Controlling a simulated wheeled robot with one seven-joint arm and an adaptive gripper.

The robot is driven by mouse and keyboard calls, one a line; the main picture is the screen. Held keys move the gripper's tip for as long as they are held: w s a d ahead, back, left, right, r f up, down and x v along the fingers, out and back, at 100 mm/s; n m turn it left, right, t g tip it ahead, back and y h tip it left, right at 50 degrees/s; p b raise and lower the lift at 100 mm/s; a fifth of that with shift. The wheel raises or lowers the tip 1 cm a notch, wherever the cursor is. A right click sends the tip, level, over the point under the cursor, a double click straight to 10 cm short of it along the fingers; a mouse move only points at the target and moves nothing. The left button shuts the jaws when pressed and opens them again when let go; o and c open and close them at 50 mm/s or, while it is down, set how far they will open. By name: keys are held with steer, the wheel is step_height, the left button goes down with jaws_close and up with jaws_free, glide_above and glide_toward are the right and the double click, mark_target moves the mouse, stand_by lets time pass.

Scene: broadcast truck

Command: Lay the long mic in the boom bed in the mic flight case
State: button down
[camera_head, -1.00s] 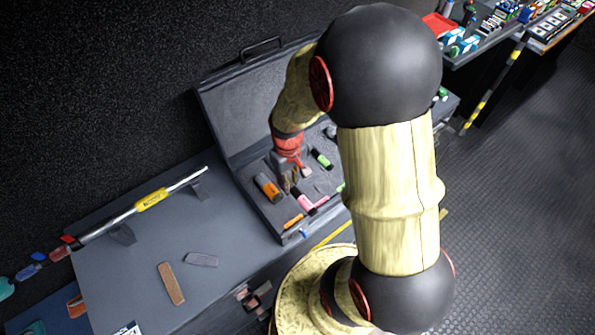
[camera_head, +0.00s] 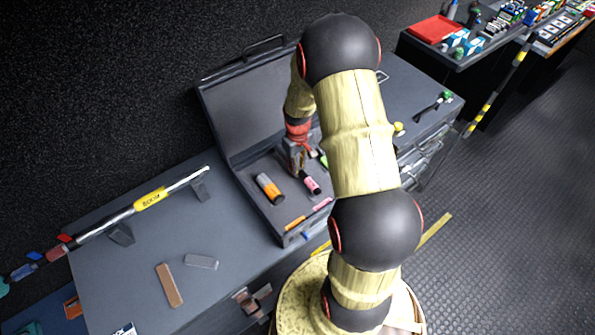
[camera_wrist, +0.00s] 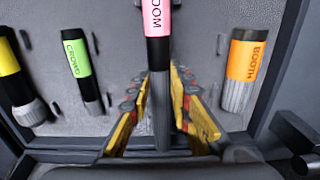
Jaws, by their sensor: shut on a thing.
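The mic flight case (camera_head: 237,171) stands open on the bench in the head view, lid up at the back. My gripper (camera_wrist: 160,90) is over its foam in both views (camera_head: 297,170). It is shut on a dark mic with a pink band (camera_wrist: 157,17), whose visible letters read "OOM"; the top end is cut off by the wrist frame. The grey lower part lies between the fingers. The pink mic also shows in the head view (camera_head: 312,185). I cannot tell its height over the foam. The boom bed cannot be clearly picked out.
An orange "BOOTH" mic (camera_wrist: 245,60), a green "CROWD" mic (camera_wrist: 77,55) and a yellow-banded mic (camera_wrist: 7,55) lie around the pink one. A long pole with a yellow sleeve (camera_head: 151,199) rests on stands at the left. Two small blocks lie on the bench, which is otherwise mostly clear.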

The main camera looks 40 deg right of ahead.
steer(key=shift+f, duration=1.25)
steer(key=shift+f, duration=0.15)
steer(key=c, duration=1.6)
jaws_free()
steer(key=shift+c, duration=0.2)
